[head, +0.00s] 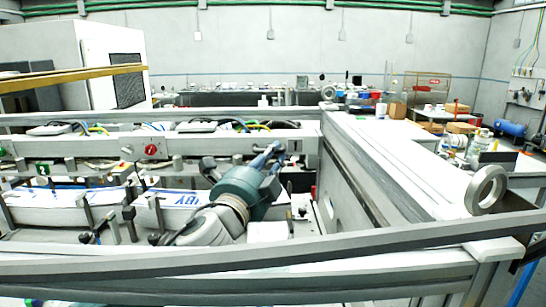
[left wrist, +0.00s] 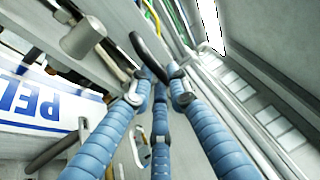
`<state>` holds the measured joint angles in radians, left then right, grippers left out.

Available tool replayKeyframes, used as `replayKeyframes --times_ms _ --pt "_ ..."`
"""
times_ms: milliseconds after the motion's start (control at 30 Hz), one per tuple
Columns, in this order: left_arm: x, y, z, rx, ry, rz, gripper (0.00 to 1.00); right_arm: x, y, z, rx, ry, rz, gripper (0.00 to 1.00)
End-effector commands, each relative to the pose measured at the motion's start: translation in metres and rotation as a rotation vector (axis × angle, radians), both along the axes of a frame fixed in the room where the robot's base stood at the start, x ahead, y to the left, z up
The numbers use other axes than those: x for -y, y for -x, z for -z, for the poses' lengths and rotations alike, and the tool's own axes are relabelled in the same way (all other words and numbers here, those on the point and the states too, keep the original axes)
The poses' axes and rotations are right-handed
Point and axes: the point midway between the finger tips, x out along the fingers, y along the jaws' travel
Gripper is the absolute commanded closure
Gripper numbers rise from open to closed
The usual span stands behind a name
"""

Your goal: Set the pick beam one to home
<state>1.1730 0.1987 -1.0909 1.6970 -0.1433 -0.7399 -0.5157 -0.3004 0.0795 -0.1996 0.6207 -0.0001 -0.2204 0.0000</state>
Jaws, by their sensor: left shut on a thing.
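My left gripper (head: 268,156) reaches in from the lower left, its blue fingers at the machine's grey front rail (head: 80,147). In the left wrist view, the gripper (left wrist: 157,80) has its three blue fingers closed around a dark curved handle (left wrist: 146,53). The handle's far part shows beyond the fingertips; its gripped part is hidden between them. I cannot tell which part is pick beam one from any marking. My right gripper is not in view.
A metal ring (head: 487,190) stands at the right. A long grey bar (head: 400,240) crosses the foreground.

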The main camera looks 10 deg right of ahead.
Motion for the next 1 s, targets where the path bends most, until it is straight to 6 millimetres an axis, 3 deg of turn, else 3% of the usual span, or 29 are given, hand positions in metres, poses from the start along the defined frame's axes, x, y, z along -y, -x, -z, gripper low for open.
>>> replayKeyframes --times_ms 100,300,333,400,767,1000 --pt "0.000 0.010 0.001 -0.004 0.001 0.004 1.00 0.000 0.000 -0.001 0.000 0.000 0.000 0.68" --pt "0.000 0.009 0.002 -0.004 0.001 0.004 1.00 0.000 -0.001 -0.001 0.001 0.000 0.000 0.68" --pt "0.000 0.009 0.002 -0.004 0.001 0.004 0.80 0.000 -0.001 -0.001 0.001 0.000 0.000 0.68" --pt "0.000 0.009 0.002 -0.004 0.001 0.004 0.66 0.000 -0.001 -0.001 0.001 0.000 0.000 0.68" --pt "-0.002 0.011 0.002 -0.002 0.001 0.003 0.65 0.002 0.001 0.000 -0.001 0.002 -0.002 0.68" --pt "-0.024 0.043 0.009 -0.004 0.001 0.004 0.65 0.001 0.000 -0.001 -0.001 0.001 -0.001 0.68"
